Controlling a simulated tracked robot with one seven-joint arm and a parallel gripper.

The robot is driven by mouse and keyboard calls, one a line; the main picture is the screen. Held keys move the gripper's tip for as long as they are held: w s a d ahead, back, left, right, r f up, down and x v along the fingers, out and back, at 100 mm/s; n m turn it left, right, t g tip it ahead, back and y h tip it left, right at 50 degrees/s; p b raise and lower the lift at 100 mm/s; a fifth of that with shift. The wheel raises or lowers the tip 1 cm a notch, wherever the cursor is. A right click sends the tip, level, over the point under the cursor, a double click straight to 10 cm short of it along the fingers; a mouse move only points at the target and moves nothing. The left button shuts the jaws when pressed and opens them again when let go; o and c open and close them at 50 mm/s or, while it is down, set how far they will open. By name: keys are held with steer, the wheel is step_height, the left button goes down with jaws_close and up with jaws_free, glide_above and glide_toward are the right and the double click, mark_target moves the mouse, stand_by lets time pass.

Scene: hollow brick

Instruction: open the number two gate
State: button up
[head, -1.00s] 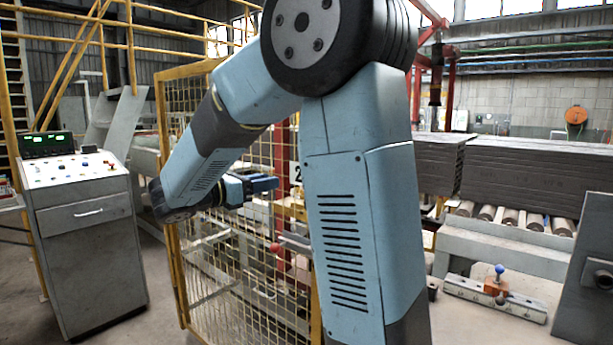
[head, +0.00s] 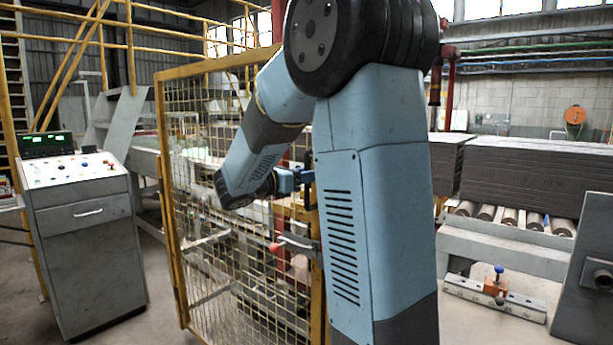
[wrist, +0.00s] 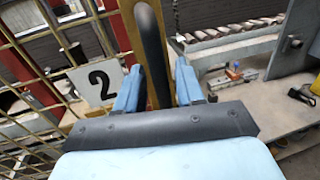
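The number two gate is a yellow-framed mesh panel (head: 168,200), upright in the head view and partly hidden by my arm. Its white plate with a black 2 (wrist: 97,82) shows at left in the wrist view. A dark upright handle (wrist: 152,45) stands in front of the yellow post. My gripper (wrist: 158,88) has its two blue fingers apart, one on each side of the handle; contact is not clear. In the head view my gripper (head: 298,180) is at the gate's right edge. Below it is a lever with a red knob (head: 275,247).
A grey control console (head: 85,235) stands left of the gate. A roller conveyor (head: 510,220) with dark stacked slabs (head: 530,178) is at right. An orange block with a blue knob (head: 496,286) sits on a low rail. Open floor lies in front of the console.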

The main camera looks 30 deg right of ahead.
steer(key=shift+d, duration=0.1)
steer(key=shift+c, duration=0.5)
jaws_close()
